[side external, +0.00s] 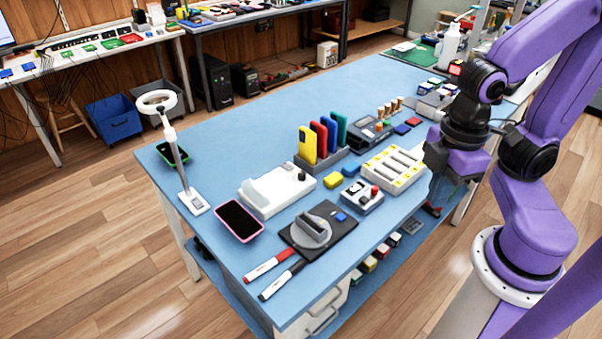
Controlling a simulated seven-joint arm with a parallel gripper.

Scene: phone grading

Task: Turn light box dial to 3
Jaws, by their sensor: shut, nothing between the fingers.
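A white box (268,193) that looks like the light box lies on the blue table, left of the middle. A small black dial (301,175) stands on its right end. Its marks and setting are too small to read. My gripper (432,207) is dark and points down near the table's right edge, well to the right of the box and apart from it. It is shut and empty, though its fingertips are hard to make out against the dark wrist.
A phone stand (329,162) with several coloured phones is behind the box. A pink-edged phone (239,221) and a ring lamp (173,140) are left. A black plate with a grey round piece (311,231) lies in front. A white slotted tray (393,169) stands between gripper and box.

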